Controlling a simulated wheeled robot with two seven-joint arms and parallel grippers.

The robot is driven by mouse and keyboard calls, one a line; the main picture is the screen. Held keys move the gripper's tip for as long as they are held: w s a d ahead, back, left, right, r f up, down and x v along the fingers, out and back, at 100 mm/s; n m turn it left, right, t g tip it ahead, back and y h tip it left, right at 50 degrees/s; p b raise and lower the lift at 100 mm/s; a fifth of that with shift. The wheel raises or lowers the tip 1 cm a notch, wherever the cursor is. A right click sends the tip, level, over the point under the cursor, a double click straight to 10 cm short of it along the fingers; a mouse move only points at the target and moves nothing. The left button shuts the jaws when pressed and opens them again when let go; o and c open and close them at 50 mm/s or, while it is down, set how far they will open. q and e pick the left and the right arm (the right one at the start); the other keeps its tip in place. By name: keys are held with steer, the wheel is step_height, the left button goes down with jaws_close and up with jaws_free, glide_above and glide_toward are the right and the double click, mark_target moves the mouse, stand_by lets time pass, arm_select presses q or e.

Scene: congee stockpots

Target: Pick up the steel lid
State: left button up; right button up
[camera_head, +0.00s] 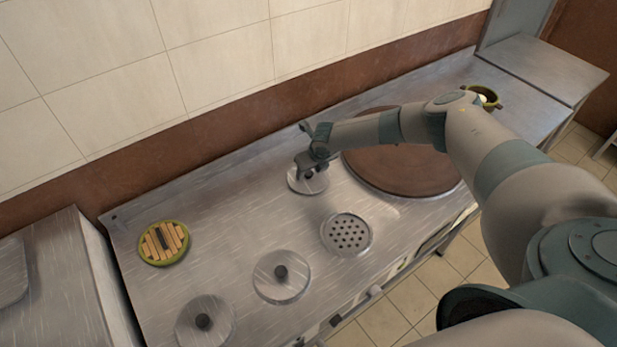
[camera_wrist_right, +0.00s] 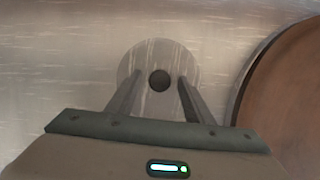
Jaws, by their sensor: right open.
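A round steel lid (camera_wrist_right: 158,55) with a dark knob (camera_wrist_right: 159,80) lies on the steel counter, under my right gripper. In the head view this lid (camera_head: 295,184) is partly hidden by the gripper. My right gripper (camera_head: 305,168) is open above it. In the right wrist view the two fingers of the gripper (camera_wrist_right: 157,82) stand apart, one on each side of the knob. Two similar steel lids with dark knobs lie at the front, one in the middle (camera_head: 270,287) and one farther left (camera_head: 190,328). My left gripper is not in view.
A large brown round cover (camera_head: 400,172) lies right of the gripper. A perforated steel disc (camera_head: 347,245) lies in front. A green-rimmed round with wooden slats (camera_head: 150,255) is at the left. A small pot (camera_head: 494,98) stands at the far right. Tiled wall behind.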

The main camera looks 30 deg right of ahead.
mark_target(310, 174)
steer(key=c, duration=1.1)
steer(key=shift+c, duration=0.2)
steer(key=shift+r, duration=0.1)
steer(key=shift+w+r, duration=0.1)
steer(key=shift+r, duration=0.3)
step_height(310, 174, up, 3)
steer(key=shift+d+r+b, duration=0.1)
steer(key=shift+d+b, duration=0.05)
steer(key=shift+b, duration=0.9)
steer(key=s+d+r+b, duration=0.3)
steer(key=d+r, duration=0.4)
steer(key=d, duration=0.3)
steer(key=shift+s+d, duration=0.35)
steer(key=shift+s, duration=0.15)
